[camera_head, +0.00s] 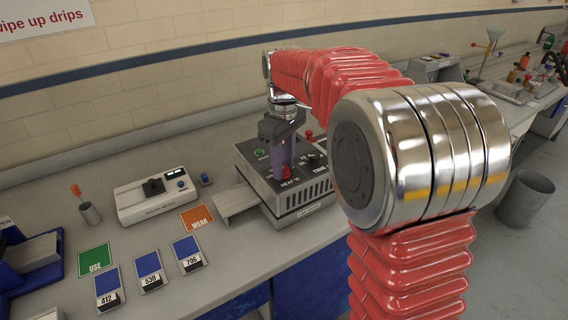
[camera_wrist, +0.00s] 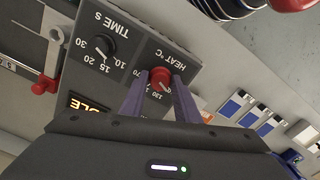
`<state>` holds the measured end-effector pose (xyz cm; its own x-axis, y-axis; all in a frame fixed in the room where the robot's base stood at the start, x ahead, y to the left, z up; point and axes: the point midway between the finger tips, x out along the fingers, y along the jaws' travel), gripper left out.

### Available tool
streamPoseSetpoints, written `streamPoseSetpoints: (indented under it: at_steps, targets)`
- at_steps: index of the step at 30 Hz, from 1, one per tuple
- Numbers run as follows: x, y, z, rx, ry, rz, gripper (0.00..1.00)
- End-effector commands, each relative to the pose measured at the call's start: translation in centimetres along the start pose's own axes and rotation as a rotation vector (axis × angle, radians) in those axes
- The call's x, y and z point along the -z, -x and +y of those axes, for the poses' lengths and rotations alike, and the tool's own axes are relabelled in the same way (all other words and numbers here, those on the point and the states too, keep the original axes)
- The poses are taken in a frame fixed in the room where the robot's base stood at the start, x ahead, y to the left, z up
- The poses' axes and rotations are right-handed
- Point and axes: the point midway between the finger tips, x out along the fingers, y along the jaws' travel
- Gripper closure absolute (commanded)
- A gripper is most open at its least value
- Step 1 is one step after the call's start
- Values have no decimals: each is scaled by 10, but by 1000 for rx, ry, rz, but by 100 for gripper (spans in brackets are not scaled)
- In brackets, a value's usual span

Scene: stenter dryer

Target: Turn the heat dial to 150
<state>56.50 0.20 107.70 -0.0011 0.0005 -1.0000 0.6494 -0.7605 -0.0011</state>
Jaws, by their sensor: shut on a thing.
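My gripper (camera_wrist: 158,84) is shut on the dial, one purple finger on each side. In the head view my gripper (camera_head: 284,172) points down at the front of the stenter dryer (camera_head: 300,200), with the red dial (camera_head: 285,173) low between the fingers.
A black time dial (camera_wrist: 102,47) sits beside the heat dial. A lit orange display (camera_wrist: 90,106) is partly hidden. A red-ended lever (camera_wrist: 44,84) is at the dryer's side. A white meter box (camera_head: 155,200), orange card (camera_head: 197,217) and several blue swatches (camera_head: 187,250) lie left on the bench.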

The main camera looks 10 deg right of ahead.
Motion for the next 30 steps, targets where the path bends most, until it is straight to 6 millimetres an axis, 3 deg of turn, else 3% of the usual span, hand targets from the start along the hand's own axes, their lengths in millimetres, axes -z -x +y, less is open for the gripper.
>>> streamPoseSetpoints:
  at_steps: [14, 30]
  targets:
    - [0, 1, 1, -3, -69, 1, 94]
    - [0, 1, 1, -4, -479, 2, 94]
